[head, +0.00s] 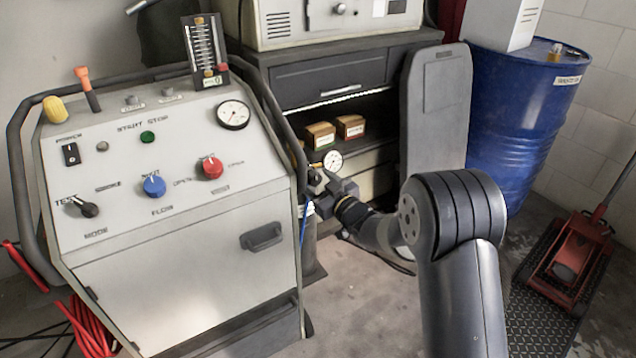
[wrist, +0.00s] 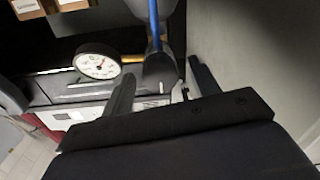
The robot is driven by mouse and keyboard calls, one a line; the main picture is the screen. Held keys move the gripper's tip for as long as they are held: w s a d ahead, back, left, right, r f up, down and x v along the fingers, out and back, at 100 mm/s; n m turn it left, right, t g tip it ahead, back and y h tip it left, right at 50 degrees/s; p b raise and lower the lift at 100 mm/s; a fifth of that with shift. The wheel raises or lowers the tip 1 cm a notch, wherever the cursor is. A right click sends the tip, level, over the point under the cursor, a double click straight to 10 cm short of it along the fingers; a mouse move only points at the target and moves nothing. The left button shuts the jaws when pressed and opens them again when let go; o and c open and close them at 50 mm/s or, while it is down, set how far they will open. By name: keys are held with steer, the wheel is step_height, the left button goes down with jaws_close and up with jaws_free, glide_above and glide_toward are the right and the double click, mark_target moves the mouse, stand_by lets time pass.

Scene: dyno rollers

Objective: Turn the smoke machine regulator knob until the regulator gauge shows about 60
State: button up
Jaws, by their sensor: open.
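The small round regulator gauge (head: 332,160) has a white face and stands just above and right of my gripper in the head view. In the wrist view the gauge (wrist: 97,62) is left of the fingers, on a brass stem; its needle reading is too small to tell. A dark piece (wrist: 160,68), which looks like the regulator knob, shows between my fingertips below a blue hose. My gripper (head: 318,182) is open, with its fingers on either side of that piece in the wrist view (wrist: 160,74). I cannot tell whether they touch it.
The smoke machine's console (head: 120,210) stands close left of my gripper, with its own larger gauge (head: 233,114) and a tube rail. A dark cabinet (head: 340,75) with small boxes is behind. A blue drum (head: 520,120) and red jack (head: 575,255) are right.

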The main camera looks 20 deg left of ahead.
steer(key=shift+c, duration=0.6)
steer(key=c, duration=0.9)
steer(key=shift+o, duration=0.2)
